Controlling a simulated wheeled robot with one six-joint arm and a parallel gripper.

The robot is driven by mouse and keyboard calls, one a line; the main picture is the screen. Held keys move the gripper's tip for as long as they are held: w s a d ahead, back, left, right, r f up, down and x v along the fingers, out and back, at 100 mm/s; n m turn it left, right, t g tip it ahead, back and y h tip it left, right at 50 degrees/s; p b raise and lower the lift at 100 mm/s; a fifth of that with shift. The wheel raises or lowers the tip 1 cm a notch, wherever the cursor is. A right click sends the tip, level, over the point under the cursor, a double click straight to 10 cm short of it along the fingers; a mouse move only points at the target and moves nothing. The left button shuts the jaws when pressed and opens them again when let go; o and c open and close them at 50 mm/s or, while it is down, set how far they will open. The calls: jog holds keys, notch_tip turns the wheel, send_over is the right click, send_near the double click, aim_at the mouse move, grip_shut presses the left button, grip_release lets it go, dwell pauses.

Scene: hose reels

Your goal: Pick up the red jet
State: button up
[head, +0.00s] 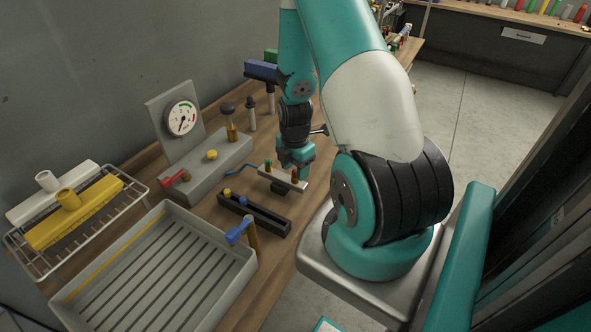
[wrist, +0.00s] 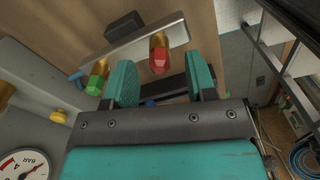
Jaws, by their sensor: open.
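The red jet (wrist: 160,60) is a short faceted red tip on a brass body, mounted on a pale metal bar (wrist: 178,32). In the wrist view it appears between the two teal fingers of my open gripper (wrist: 161,68), with a gap on each side. I cannot tell how deep it sits between them. A green jet (wrist: 97,80) is on the same bar, just outside the left finger. In the head view my gripper (head: 295,166) is over the right end of the bar (head: 280,182), and the fingers partly cover the red jet there.
A dark slotted block (head: 270,219) with blue and yellow pieces lies in front of the bar. A grey panel with a pressure gauge (head: 181,118) and valves stands left. A blue-handled tap (head: 240,231) stands by a grey slatted tray (head: 160,312). A wire rack (head: 140,187) is far left.

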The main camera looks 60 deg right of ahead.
jog(key=shift+f, duration=0.55)
grip_shut()
jog(key=shift+r, duration=0.1)
